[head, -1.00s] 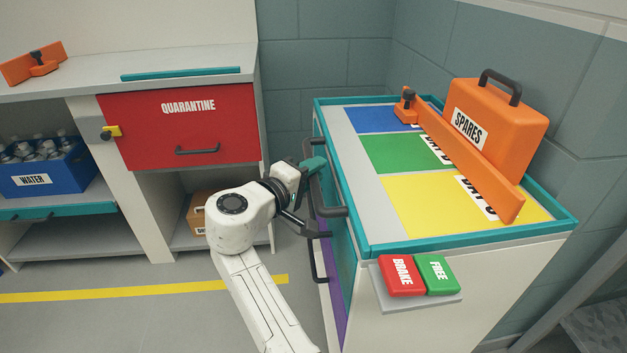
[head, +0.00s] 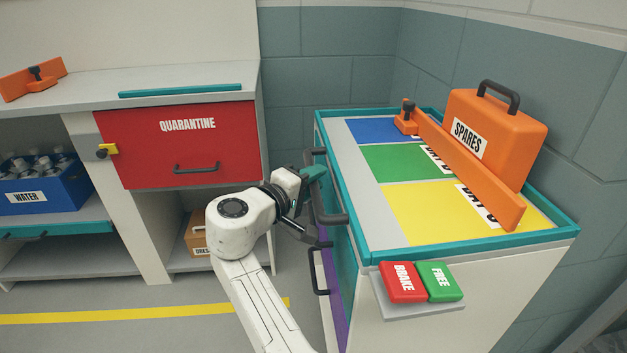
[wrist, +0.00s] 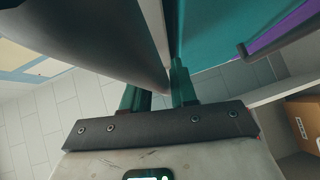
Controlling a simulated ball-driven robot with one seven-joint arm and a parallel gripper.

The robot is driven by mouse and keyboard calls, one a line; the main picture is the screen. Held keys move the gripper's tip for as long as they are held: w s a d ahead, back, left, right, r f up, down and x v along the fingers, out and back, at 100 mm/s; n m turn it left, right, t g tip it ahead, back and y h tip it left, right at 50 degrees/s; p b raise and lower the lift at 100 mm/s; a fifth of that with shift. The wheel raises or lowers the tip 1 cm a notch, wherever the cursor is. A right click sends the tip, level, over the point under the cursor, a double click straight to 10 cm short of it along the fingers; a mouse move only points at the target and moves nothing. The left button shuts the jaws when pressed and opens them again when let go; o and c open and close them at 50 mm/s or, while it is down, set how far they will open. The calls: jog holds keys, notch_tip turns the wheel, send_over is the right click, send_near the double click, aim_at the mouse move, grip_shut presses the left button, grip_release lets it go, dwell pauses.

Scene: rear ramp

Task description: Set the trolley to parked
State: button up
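The trolley (head: 470,243) stands at the right in the head view, with a teal rim and white end panel. A red BRAKE pad (head: 403,283) and a green FREE pad (head: 439,282) sit side by side on a small ledge at its near end. I cannot tell which is pressed. My gripper (head: 313,171) is at the dark handle (head: 333,218) on the trolley's left side. In the wrist view the handle (wrist: 115,35) runs between my teal fingers (wrist: 160,92), which look closed on it. The contact itself is partly hidden.
An orange SPARES case (head: 497,138) and an orange bar (head: 470,170) lie on the trolley top. A cabinet with a red QUARANTINE drawer (head: 180,150) and a blue WATER crate (head: 45,190) stands left. Block walls (head: 330,60) are behind the trolley. Floor is clear at lower left.

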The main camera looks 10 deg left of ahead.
jog(key=o, duration=0.3)
jog(key=shift+w, duration=0.1)
jog(key=p+v, duration=0.2)
jog(key=v, duration=0.9)
jog(key=shift+f, duration=0.1)
